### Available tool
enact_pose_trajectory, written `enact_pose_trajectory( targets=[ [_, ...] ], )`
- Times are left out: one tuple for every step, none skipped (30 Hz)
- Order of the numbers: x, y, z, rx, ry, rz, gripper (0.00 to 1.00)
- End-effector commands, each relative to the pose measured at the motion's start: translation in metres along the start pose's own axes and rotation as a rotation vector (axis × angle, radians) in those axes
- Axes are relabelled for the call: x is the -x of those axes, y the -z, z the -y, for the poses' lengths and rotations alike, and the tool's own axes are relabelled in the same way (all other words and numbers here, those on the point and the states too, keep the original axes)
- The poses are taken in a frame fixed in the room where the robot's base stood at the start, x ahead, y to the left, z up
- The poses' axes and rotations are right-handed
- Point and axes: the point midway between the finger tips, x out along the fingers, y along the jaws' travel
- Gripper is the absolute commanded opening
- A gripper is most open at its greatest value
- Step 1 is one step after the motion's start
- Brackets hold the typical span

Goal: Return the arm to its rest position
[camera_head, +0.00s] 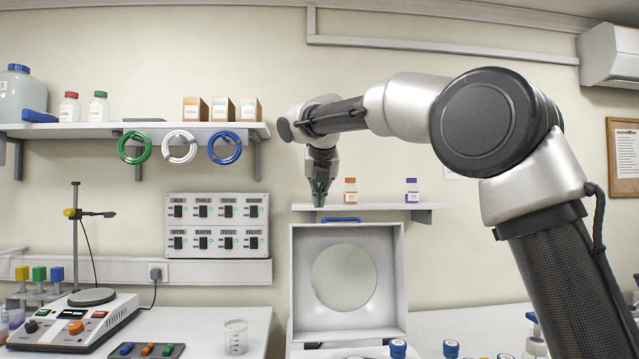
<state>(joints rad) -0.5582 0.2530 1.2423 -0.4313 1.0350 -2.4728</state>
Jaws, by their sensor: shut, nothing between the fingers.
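My arm rises from the lower right, bends at a large dark joint and reaches left across the wall. My gripper (319,199) hangs at its end, pointing down, in front of the small right shelf (385,207). Its fingers look closed together and hold nothing. An orange-capped bottle (350,192) stands on that shelf just right of the gripper. A purple-capped bottle (412,191) stands farther right.
A white box with a round window (345,277) and blue handle (341,219) stands below the gripper. Left are a hotplate (75,318), a beaker (236,337) and a switch panel (217,226). A long shelf (140,130) holds bottles and cartons. Blue-capped bottles (451,348) stand at the front.

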Motion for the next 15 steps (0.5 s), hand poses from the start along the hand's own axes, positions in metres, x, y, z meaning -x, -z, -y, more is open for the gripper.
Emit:
enact_pose_trajectory(
  targets=[
    [0.002, -0.009, 0.000, -0.003, 0.000, 0.001, 0.00],
    [0.004, -0.014, -0.001, -0.002, -0.001, 0.002, 0.00],
    [0.006, -0.020, -0.001, -0.002, 0.000, 0.001, 0.00],
    [0.007, -0.024, -0.001, -0.001, -0.001, 0.001, 0.00],
    [0.008, -0.028, -0.001, -0.001, 0.000, 0.001, 0.00],
    [0.010, -0.032, -0.001, -0.002, -0.001, 0.001, 0.00],
    [0.011, -0.034, -0.001, -0.002, 0.000, 0.000, 0.00],
    [0.011, -0.036, -0.001, -0.001, -0.001, 0.000, 0.00],
    [0.012, -0.039, -0.001, -0.001, -0.001, 0.000, 0.00],
    [0.013, -0.040, 0.000, 0.000, 0.000, 0.000, 0.00],
    [0.013, -0.041, 0.000, 0.000, 0.000, -0.001, 0.00],
    [0.014, -0.042, 0.000, -0.001, 0.000, -0.001, 0.00],
    [0.014, -0.043, 0.000, -0.001, 0.000, 0.000, 0.00],
    [0.015, -0.043, 0.000, 0.000, 0.000, 0.000, 0.00],
    [0.015, -0.044, 0.000, -0.001, 0.000, 0.000, 0.00]
  ],
)
